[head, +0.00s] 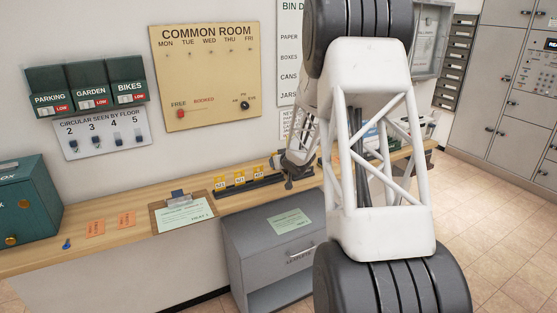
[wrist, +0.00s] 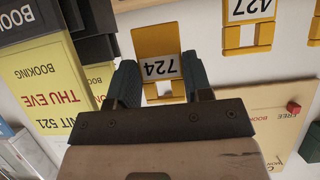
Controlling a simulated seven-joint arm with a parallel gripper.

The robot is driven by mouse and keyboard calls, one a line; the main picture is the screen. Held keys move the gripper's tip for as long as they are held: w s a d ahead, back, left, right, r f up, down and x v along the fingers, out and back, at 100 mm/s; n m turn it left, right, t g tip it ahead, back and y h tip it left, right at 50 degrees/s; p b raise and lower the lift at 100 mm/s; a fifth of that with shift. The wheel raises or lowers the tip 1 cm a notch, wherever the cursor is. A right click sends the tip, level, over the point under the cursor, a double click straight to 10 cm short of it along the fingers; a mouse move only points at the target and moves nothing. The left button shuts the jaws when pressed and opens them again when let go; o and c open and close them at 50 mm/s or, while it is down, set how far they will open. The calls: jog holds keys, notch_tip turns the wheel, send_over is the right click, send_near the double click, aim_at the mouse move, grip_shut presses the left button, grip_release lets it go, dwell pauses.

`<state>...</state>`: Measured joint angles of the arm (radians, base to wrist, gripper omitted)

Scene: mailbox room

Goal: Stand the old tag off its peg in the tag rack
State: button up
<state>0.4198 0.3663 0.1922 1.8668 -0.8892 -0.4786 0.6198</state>
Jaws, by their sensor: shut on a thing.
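My gripper (wrist: 160,82) is shut on a yellow tag (wrist: 155,42) with a white number label, which seems to read 724; its fingers are on either side of it. In the head view my gripper (head: 290,182) is at the right end of the dark tag rack (head: 280,180), partly hidden by my arm, and the held tag cannot be made out there. Several yellow tags (head: 239,178) stand in the rack. In the wrist view another yellow tag (wrist: 248,34), with an upside-down number label, is apart from my gripper to the right.
The common room board (head: 205,75) hangs on the wall above the rack; it also shows in the wrist view (wrist: 255,105). A clipboard (head: 183,212) and orange slips (head: 95,228) lie left on the wooden counter (head: 140,243). A grey cabinet (head: 270,250) stands below. A yellow booking card (wrist: 45,95) is at left.

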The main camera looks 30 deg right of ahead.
jog(key=shift+f, duration=1.75)
jog(key=o, duration=0.9)
jog(key=shift+o, duration=0.2)
jog(key=shift+s, duration=0.15)
jog(key=shift+v, duration=3.75)
jog(key=shift+r, duration=0.1)
